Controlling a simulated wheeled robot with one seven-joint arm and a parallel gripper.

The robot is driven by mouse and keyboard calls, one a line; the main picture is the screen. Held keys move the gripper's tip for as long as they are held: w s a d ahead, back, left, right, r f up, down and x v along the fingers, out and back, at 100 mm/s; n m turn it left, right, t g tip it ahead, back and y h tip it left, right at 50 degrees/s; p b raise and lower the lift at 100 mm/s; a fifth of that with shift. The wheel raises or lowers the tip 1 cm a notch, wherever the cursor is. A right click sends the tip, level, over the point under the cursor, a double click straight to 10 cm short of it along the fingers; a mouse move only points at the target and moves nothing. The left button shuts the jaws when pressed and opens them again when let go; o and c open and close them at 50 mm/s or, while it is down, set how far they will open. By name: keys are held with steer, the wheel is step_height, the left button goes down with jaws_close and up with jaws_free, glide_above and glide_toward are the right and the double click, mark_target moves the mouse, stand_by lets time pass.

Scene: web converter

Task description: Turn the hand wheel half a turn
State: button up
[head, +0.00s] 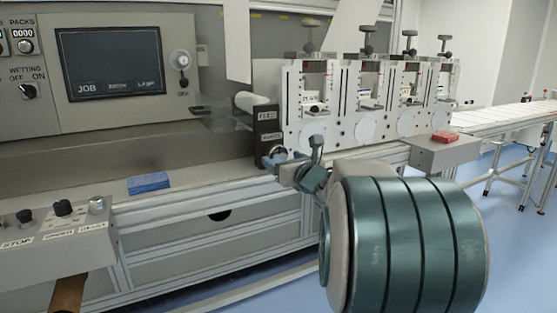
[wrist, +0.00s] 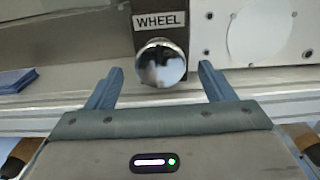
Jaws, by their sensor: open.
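The hand wheel is a round, shiny chrome knob (wrist: 160,62) under a "WHEEL" label in the wrist view. It sits on a dark upright block (head: 267,124), whose upper label in the head view appears to read "FEED". My gripper (wrist: 160,72) is open, with one blue-grey finger to each side of the knob's lower part. Gaps show between both fingers and the knob, and nothing is held. In the head view my gripper (head: 284,162) is at the foot of the block and the knob is largely hidden behind it. Whether the fingertips reach the knob's depth I cannot tell.
A row of white press stations (head: 365,105) stands right of the block. A grey box with a red top (head: 444,148) is on the rail farther right. A blue cloth stack (head: 149,182) lies on the ledge at left. A control panel (head: 110,70) is behind.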

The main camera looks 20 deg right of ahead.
steer(key=shift+w, duration=0.9)
steer(key=shift+c, duration=0.4)
steer(key=c, duration=0.9)
steer(key=shift+m, duration=0.4)
